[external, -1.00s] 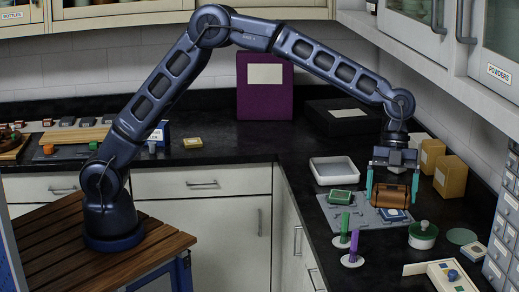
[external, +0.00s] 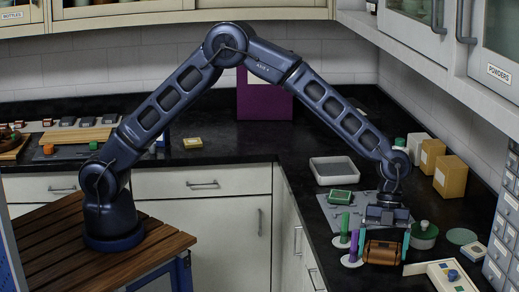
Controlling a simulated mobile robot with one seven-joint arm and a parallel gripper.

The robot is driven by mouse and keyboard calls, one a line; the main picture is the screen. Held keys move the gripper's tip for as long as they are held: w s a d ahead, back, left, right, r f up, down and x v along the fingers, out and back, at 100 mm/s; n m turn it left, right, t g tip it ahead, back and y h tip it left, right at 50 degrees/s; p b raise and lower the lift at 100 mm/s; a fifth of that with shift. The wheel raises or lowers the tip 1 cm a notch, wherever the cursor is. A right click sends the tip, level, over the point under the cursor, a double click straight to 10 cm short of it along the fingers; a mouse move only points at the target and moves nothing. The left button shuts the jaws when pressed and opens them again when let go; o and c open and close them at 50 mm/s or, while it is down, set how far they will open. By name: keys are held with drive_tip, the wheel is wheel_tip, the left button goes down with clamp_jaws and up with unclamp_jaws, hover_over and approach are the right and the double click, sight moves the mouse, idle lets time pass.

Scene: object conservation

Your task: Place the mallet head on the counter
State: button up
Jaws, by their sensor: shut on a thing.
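The mallet head (external: 382,252) is a brown, barrel-like block with darker bands, low over the right-hand counter (external: 315,232). My gripper (external: 383,247) points down with its teal fingers on either side of the mallet head, shut on it. I cannot tell whether the mallet head touches the counter. The left finger is close beside the purple peg on its white base (external: 350,262). The arm hides part of the grey mat behind the gripper.
A green peg (external: 344,225) stands just left of the gripper. A green round pot (external: 423,235) and a cream tray (external: 440,272) are close on the right. A white tray (external: 337,170) and a green-topped box (external: 340,197) lie farther back. The counter's front edge is to the left.

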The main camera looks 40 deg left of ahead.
sight(381, 263)
drive_tip(key=shift+f, duration=2.5)
drive_tip(key=shift+f, duration=0.15)
drive_tip(key=o, duration=0.8)
drive_tip(key=shift+o, duration=0.2)
drive_tip(key=v, duration=1.2)
drive_tip(key=shift+r, duration=0.2)
